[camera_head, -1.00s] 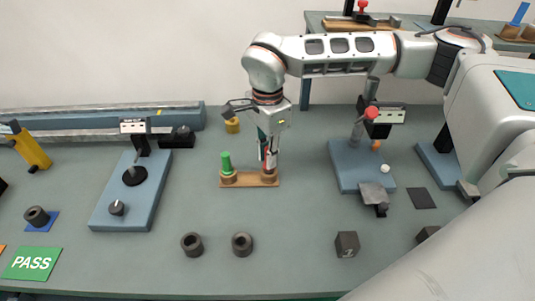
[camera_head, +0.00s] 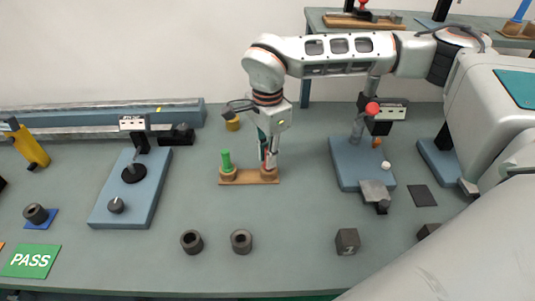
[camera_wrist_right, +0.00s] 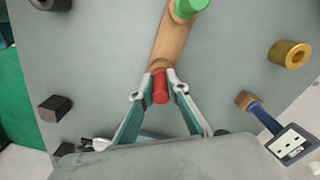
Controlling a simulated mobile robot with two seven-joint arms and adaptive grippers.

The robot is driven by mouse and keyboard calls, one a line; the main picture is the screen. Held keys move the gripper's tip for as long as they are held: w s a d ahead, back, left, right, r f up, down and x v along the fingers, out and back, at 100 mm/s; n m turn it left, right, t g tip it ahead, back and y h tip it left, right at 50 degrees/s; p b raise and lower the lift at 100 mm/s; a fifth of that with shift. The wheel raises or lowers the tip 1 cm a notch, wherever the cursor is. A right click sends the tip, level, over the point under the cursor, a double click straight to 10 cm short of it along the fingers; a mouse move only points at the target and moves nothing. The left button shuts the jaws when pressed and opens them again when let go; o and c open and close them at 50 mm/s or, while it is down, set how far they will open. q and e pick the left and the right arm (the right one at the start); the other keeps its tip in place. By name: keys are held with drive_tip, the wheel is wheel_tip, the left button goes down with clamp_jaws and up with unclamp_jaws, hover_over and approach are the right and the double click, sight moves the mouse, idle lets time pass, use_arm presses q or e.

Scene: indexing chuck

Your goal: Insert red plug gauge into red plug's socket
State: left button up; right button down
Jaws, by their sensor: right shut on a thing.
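The red plug gauge (camera_wrist_right: 160,88) is between the fingertips of my right gripper (camera_wrist_right: 160,80) in the wrist view. In the head view my right gripper (camera_head: 268,160) points down over the right end of a small wooden stand (camera_head: 248,177). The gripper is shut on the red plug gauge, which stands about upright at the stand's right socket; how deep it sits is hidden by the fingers. A green plug gauge (camera_head: 226,160) stands in the left socket of the stand. It also shows in the wrist view (camera_wrist_right: 190,8). My left gripper is not in view.
Two dark rings (camera_head: 241,241) lie in front of the stand. A blue fixture base (camera_head: 110,205) stands left, and another blue fixture (camera_head: 352,160) stands right. A dark numbered block (camera_head: 347,241) sits at front right.

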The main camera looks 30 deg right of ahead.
drive_tip(key=shift+f, duration=0.35)
idle(0.3)
idle(0.9)
drive_tip(key=c, duration=1.9)
unclamp_jaws()
wheel_tip(320, 180, up, 11)
drive_tip(key=shift+r, duration=0.55)
